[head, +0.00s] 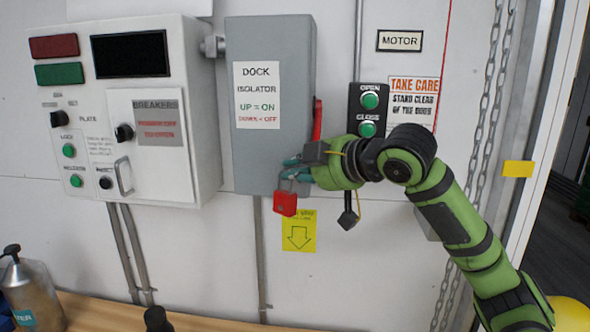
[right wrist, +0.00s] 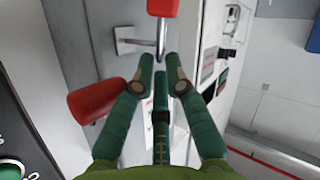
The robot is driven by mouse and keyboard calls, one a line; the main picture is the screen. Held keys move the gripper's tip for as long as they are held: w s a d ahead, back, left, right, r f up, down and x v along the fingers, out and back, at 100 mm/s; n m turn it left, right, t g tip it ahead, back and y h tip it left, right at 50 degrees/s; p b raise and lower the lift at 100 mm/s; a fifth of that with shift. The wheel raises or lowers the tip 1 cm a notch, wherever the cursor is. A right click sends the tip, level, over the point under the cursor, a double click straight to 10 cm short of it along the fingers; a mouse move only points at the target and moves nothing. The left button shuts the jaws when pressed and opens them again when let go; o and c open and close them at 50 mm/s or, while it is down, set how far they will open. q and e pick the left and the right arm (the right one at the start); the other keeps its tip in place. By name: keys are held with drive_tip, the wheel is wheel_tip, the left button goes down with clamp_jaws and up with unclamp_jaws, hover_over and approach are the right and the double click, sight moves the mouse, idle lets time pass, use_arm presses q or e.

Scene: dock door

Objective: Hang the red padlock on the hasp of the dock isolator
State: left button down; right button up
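The red padlock (head: 285,204) hangs upright at the lower right edge of the grey dock isolator box (head: 270,168), its shackle up. My right gripper (head: 290,170) has its green fingers at the top of the shackle. In the right wrist view the padlock (right wrist: 163,8) is at the top edge, and the fingertips (right wrist: 161,68) close in around the shackle bend. A grey metal bracket (right wrist: 134,42), probably the hasp, reaches up to the shackle there. I cannot tell whether the shackle passes through it. My left gripper is not in view.
The isolator's red lever (head: 317,118) is just above my right gripper; in the right wrist view it lies left of the fingers. A black button box (head: 369,110) is to the right. A white control panel (head: 150,180) is to the left. A bench (head: 95,315) runs below.

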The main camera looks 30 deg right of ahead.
drive_tip(key=shift+o, duration=0.4)
drive_tip(key=shift+w+d+f, duration=0.25)
drive_tip(key=shift+f, duration=0.3)
drive_tip(key=shift+w+a, duration=0.1)
drive_tip(key=v, duration=1.2)
drive_tip(key=shift+r, duration=0.25)
drive_tip(key=shift+a, duration=0.15)
